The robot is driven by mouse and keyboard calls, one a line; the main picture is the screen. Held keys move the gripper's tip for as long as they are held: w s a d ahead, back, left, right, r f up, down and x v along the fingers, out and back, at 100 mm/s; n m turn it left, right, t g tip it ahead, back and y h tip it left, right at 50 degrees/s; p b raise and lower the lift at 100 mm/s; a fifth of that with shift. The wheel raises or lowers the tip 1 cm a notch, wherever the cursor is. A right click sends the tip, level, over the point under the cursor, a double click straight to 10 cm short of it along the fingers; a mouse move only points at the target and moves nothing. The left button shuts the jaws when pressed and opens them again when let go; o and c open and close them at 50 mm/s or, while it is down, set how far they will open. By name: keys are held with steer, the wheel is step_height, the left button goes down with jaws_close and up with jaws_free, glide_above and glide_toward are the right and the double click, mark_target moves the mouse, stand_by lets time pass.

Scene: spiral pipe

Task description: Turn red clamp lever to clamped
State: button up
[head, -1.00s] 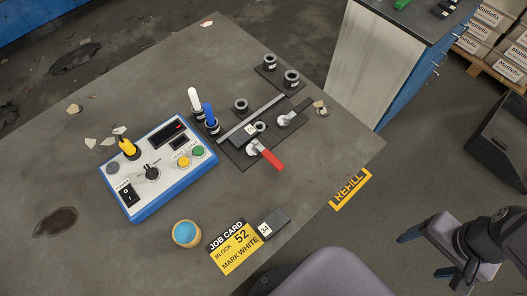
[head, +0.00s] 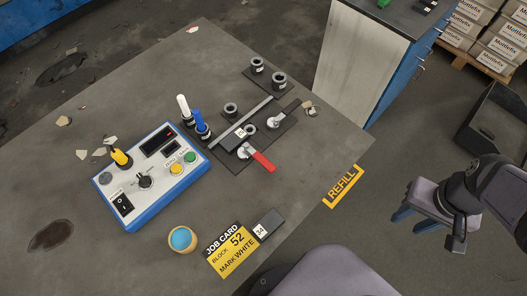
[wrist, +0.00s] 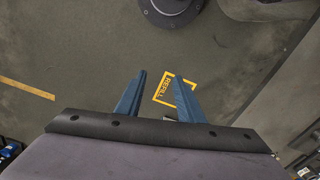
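The red clamp lever (head: 262,162) is on a dark clamp fixture on the grey table in the head view. It points toward the lower right from a pale round pivot. A dark block marked with a number (head: 237,140) sits in the fixture beside a long rail. My gripper (head: 417,222) is at the right of the head view, off the table and far from the lever. In the wrist view my gripper (wrist: 160,75) is open, with two blue fingers apart and nothing between them.
A cup (head: 182,239), a job card (head: 234,247) and a dark block (head: 265,225) lie in front.

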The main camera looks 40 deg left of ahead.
steer(key=w+a+r+n+p, duration=0.1)
steer(key=a+r+n, duration=0.15)
steer(key=a, duration=0.35)
steer(key=a+r+n+p, duration=0.1)
steer(key=a+r+n, duration=0.15)
steer(key=a, duration=0.35)
steer(key=n+p, duration=0.2)
steer(key=n, duration=0.8)
glide_toward(266, 162)
steer(key=shift+s, duration=0.15)
steer(key=shift+f+p, duration=0.75)
steer(key=shift+f, duration=2.95)
jaws_close()
